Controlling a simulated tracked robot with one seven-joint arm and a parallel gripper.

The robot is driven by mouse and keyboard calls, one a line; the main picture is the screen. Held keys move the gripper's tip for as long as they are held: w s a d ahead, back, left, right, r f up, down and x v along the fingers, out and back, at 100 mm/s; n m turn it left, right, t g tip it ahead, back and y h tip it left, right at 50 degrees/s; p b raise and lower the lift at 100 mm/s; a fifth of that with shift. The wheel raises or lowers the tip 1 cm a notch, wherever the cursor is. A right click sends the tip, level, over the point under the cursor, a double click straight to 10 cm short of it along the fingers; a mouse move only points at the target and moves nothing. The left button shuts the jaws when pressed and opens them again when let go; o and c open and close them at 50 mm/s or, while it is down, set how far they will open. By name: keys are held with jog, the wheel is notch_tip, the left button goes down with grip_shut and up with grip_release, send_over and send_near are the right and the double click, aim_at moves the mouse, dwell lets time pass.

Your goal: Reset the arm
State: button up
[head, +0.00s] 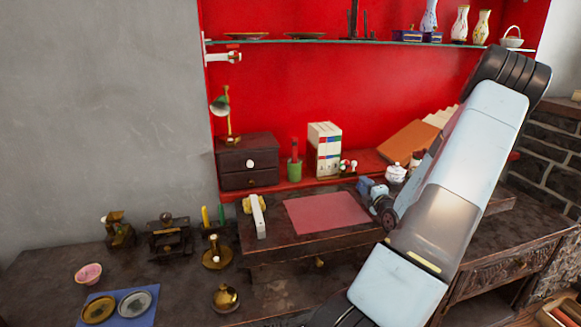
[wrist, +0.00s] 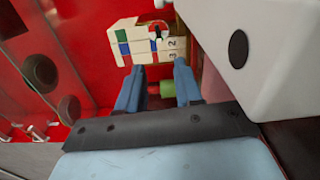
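My arm reaches in from the bottom right of the head view and bends at a dark joint near the upper right. My gripper (head: 371,188) shows small and partly hidden by the arm, just right of the pink mat. In the wrist view my gripper (wrist: 157,72) has its two blue fingers apart, and I see nothing held between them. Beyond the fingers stand white numbered books (wrist: 150,42), with a green cup (wrist: 167,88) showing in the gap between the fingers. The same books (head: 324,148) and cup (head: 294,170) stand on the red shelf in the head view.
A pink mat (head: 327,212) lies on the raised desk top, with a white pot (head: 396,174) on its right. A dark drawer box (head: 247,161) stands on the left. A glass shelf (head: 330,41) with vases runs above. Brass items stand on the lower left.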

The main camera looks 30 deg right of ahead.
jog(key=w+a+r+n+g+y, duration=0.1)
jog(key=w+a+r+n+y, duration=0.15)
jog(key=a+n, duration=0.3)
jog(key=w+a+r+n+y, duration=0.1)
jog(key=a+r+n+y, duration=0.25)
jog(key=a, duration=0.35)
jog(key=w+a+r+n+g+y, duration=0.1)
jog(key=w+a+r+n+y, duration=0.1)
jog(key=a+r+n+y, duration=0.25)
jog(key=s+a+r+n+g+y, duration=0.2)
jog(key=s+a+n+g, duration=0.15)
jog(key=a+n, duration=0.55)
jog(key=s+a+r+n+g+y, duration=0.2)
jog(key=a+n+g, duration=0.2)
jog(key=a+n, duration=0.5)
jog(key=s+a+r+n+g+h, duration=0.4)
jog(key=s+a+n+g+h, duration=0.1)
jog(key=s+a+n, duration=0.6)
jog(key=s+d+r+n+t+h, duration=0.2)
jog(key=s+r+n+h, duration=0.3)
jog(key=s+n, duration=0.5)
jog(key=shift+s+d+r+n, duration=0.3)
jog(key=shift+d+r+n, duration=0.4)
jog(key=shift+n, duration=1.05)
